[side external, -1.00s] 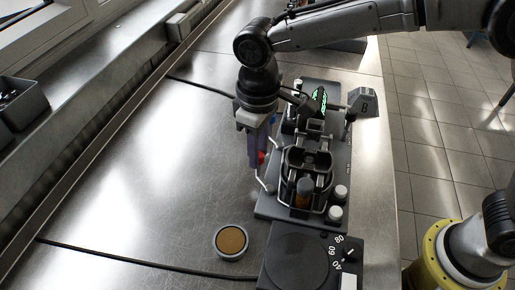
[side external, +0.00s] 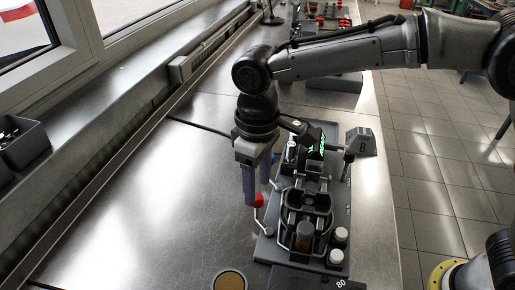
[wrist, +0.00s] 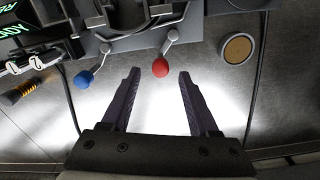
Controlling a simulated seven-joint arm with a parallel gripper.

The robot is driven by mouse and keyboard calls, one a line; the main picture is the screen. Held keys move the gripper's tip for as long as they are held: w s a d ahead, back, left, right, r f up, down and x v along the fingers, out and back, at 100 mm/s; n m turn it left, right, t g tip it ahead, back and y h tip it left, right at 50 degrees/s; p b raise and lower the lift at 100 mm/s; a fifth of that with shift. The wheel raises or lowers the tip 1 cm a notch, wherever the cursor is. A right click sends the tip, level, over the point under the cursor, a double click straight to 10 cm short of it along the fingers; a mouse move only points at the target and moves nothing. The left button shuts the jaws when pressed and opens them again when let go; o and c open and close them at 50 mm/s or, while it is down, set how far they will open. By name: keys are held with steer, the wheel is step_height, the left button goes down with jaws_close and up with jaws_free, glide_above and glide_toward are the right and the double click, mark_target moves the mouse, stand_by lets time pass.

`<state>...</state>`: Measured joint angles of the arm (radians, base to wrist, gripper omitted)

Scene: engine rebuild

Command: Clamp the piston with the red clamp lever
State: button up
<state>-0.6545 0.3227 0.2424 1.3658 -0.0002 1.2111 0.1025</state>
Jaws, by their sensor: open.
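The red clamp lever has a round red knob (side external: 258,200) on a bent metal rod, at the left side of the dark fixture (side external: 282,248). The red knob (wrist: 160,67) also shows in the wrist view, centred just beyond and between my fingertips. My gripper (wrist: 157,72) is open, with its two purple fingers apart and nothing held. In the side view my gripper (side external: 257,195) points down at the fixture's left side, close to the red knob. I cannot clearly make out the piston; it may be in the black holder in the fixture's middle.
A blue knob (wrist: 82,79) on a similar rod is left of the red one. A round, brown-topped disc (wrist: 237,47) lies on the bench to the right. A grey block marked B (side external: 361,142) stands behind the fixture. The metal bench left of my gripper is mostly clear.

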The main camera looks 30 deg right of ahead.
step_height(320, 180, up, 11)
stand_by(0.3)
steer(key=s+d+r+m+t, duration=0.1)
steer(key=s+d+r+m, duration=0.2)
steer(key=d, duration=0.6)
steer(key=s+d+r+m+t, duration=0.1)
steer(key=s+d+r, duration=0.2)
steer(key=d+r, duration=0.45)
steer(key=s+d+f+m+t, duration=0.2)
steer(key=s+d+f+t, duration=0.1)
steer(key=s+d+f, duration=0.85)
steer(key=s+f, duration=0.3)
steer(key=f, duration=0.1)
steer(key=shift+f+t, duration=0.3)
steer(key=shift+f, duration=0.1)
